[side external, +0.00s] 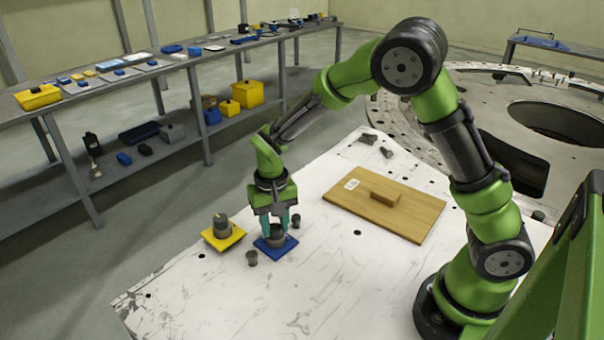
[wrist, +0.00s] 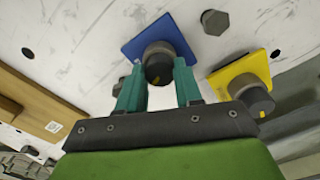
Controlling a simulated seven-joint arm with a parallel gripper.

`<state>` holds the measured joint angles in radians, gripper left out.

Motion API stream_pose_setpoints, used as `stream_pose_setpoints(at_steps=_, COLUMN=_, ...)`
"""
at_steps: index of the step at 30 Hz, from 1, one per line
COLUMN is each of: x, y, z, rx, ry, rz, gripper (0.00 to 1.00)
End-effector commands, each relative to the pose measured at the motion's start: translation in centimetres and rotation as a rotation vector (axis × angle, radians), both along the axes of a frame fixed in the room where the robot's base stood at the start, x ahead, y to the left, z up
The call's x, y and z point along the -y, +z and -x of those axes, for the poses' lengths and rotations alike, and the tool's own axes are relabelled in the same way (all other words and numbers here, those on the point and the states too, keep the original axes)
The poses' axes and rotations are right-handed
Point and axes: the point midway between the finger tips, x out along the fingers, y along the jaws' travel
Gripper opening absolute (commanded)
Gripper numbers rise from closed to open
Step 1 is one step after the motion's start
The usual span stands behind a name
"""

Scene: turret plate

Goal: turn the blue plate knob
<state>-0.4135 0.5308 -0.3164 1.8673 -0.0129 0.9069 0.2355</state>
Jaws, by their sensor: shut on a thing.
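A blue plate (side external: 288,246) lies flat on the white table with a dark grey knob (side external: 276,239) standing on it. My gripper (side external: 276,228) points down over the plate, its teal fingers shut on this knob from both sides. The wrist view also shows the blue plate (wrist: 178,32) and the knob (wrist: 158,68) between the fingertips of my gripper (wrist: 159,75). The knob has a small yellow mark. My fingers hide part of the knob's sides.
A yellow plate (side external: 214,240) with its own dark knob (side external: 222,226) sits close by on the left. Small dark bolt-like pieces (side external: 252,258) (side external: 296,221) stand near the blue plate. A wooden board (side external: 410,225) with a block (side external: 385,199) lies to the right. The front of the table is clear.

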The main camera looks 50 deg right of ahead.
Motion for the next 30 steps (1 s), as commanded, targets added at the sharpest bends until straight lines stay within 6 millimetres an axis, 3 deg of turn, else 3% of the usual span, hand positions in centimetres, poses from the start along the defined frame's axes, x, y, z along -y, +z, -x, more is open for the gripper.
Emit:
stream_pose_setpoints(at_steps=12, x=-0.03, y=-0.01, z=0.01, rx=-0.001, ry=-0.246, rz=-0.001, gripper=0.04)
stream_pose_setpoints(at_steps=30, x=-0.08, y=-0.02, z=0.02, rx=-0.001, ry=-0.303, rz=-0.001, gripper=0.04)
